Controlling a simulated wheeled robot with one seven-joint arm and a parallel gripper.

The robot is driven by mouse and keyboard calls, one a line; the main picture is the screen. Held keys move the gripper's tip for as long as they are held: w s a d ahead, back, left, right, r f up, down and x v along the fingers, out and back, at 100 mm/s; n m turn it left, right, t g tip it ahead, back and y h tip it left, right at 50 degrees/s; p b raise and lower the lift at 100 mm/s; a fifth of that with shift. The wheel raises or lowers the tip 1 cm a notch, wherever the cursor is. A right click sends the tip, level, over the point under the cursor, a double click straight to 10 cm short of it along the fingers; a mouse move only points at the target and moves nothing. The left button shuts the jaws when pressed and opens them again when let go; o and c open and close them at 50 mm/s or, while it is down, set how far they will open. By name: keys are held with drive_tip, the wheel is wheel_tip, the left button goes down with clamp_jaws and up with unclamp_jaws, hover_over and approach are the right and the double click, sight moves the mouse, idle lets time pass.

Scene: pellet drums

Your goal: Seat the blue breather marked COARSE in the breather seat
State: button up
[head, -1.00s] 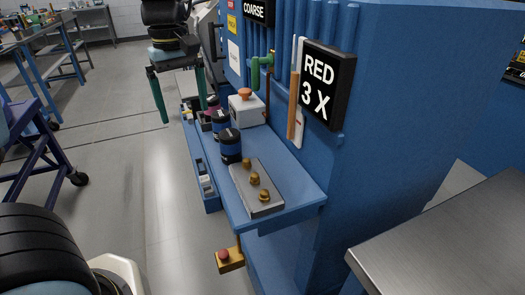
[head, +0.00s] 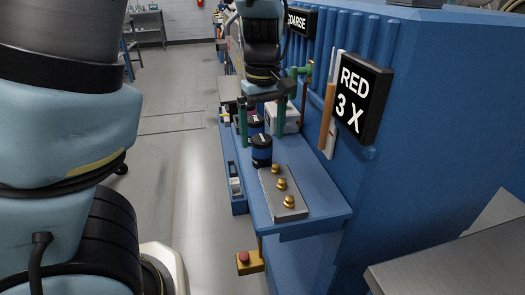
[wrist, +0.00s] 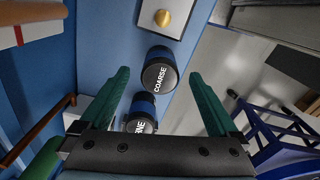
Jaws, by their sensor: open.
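The blue breather marked COARSE (wrist: 159,74) has a black cap with white lettering and stands on the blue shelf, ahead of my fingertips in the wrist view. In the head view, the nearest blue-banded, black-capped breather (head: 261,152) appears to be the same one. A second blue breather (wrist: 140,120), its label partly hidden and ending in "INE", stands between my fingers in the picture. My gripper (head: 262,125), with green fingers, is open and empty above the row of breathers; it also shows in the wrist view (wrist: 158,85). I cannot identify the breather seat.
A grey plate with brass knobs (head: 283,190) lies on the shelf (head: 328,204) before the breathers. A sign reading RED 3 X (head: 357,97) juts from the blue wall at right.

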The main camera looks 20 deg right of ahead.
sight(262, 138)
drive_tip(key=shift+f, duration=1.6)
drive_tip(key=shift+c, duration=0.2)
clamp_jaws()
